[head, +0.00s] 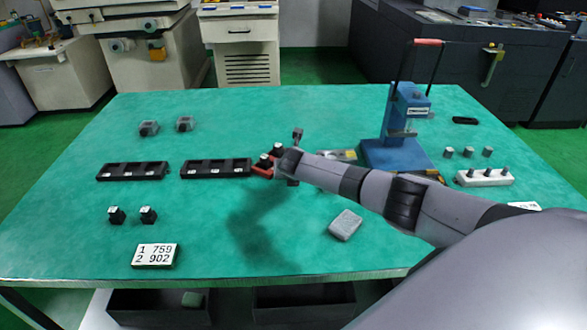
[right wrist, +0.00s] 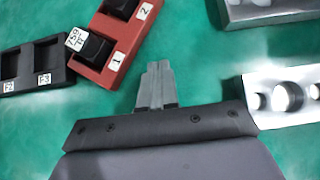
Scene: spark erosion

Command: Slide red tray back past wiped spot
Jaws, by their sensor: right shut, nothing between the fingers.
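The red tray (right wrist: 121,42) shows in the right wrist view, with slots labelled 1 and 2 and black blocks standing in it. In the head view only part of the red tray (head: 262,172) shows; my right arm hides the rest. My right gripper (right wrist: 157,70) is shut and empty, close beside the tray's right edge in the wrist view; I cannot tell whether it touches. The same gripper (head: 283,161) shows from above in the head view. A wiped spot cannot be made out for sure; a dark patch lies on the green table before the gripper. My left gripper is not in view.
Black trays (head: 215,168) (head: 132,171) stand left of the red tray. A grey block (head: 345,224), a number card (head: 155,255) and two small black blocks lie nearer. A blue press (head: 395,150) stands to the right. The table behind the red tray is mostly clear.

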